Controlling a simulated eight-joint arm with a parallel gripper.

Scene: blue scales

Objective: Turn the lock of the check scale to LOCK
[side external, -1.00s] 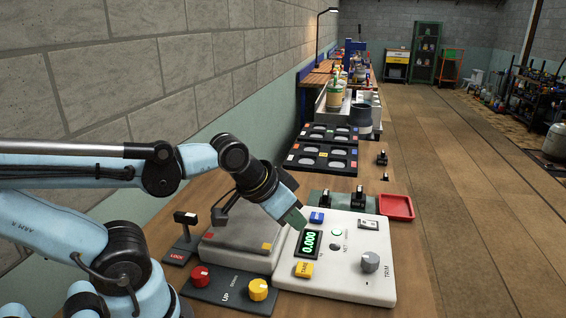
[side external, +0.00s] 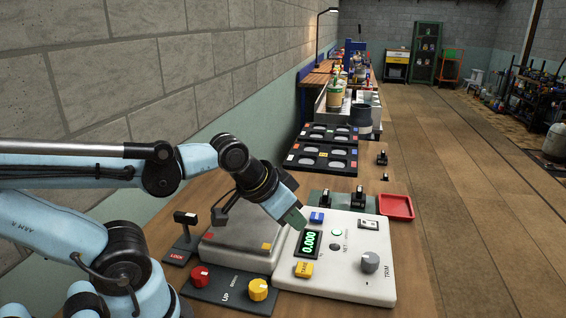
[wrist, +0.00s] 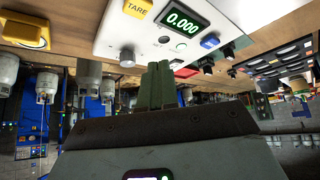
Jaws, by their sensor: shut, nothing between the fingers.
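The white check scale (side external: 345,258) stands at the front of the bench, with a green display (side external: 308,243) reading 0.000. In the wrist view the display (wrist: 183,22) is near the top. A black T-shaped lever (side external: 186,218) stands left of the scale's grey-topped part, on a base with a red LOCK label (side external: 177,257). I cannot tell for certain that this lever is the scale's lock. My gripper (side external: 294,219) is above the display's far-left side, to the right of the lever. Its green fingers (wrist: 160,85) are shut and empty, apart from the lever.
A yellow TARE button (side external: 304,269), a blue button (side external: 317,217) and a grey TRIM knob (side external: 370,262) are on the scale. A dark panel (side external: 228,295) with red and yellow knobs lies in front. Black switches (side external: 358,195) and a red tray (side external: 396,207) stand behind.

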